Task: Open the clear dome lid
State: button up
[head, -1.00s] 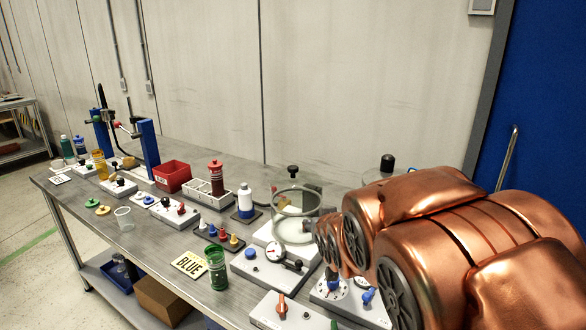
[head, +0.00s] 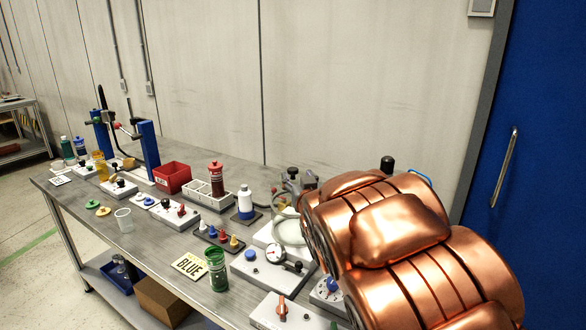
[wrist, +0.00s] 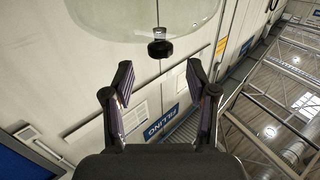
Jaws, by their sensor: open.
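The clear dome lid (wrist: 140,14) fills the top of the wrist view, with its black knob (wrist: 158,48) hanging into the gap just beyond my fingertips. In the head view the glass body (head: 286,228) stands on a white base, partly hidden by my arm. My gripper (wrist: 158,75) is open and empty. Its two fingers are spread on either side of the line to the knob, and no contact shows. In the head view my gripper (head: 303,184) is beside the top of the dome, mostly hidden behind my copper arm.
A second black knob (head: 387,163) stands behind my arm. A wall stands behind the table.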

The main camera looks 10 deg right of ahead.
aim_at(294, 170)
jog(key=w+p, duration=0.1)
jog(key=w, duration=0.3)
jog(key=shift+w+r, duration=0.15)
jog(key=shift+w, duration=0.15)
jog(key=shift+w+p, duration=0.3)
jog(key=shift+w, duration=0.35)
jog(key=shift+c, duration=0.3)
grip_shut()
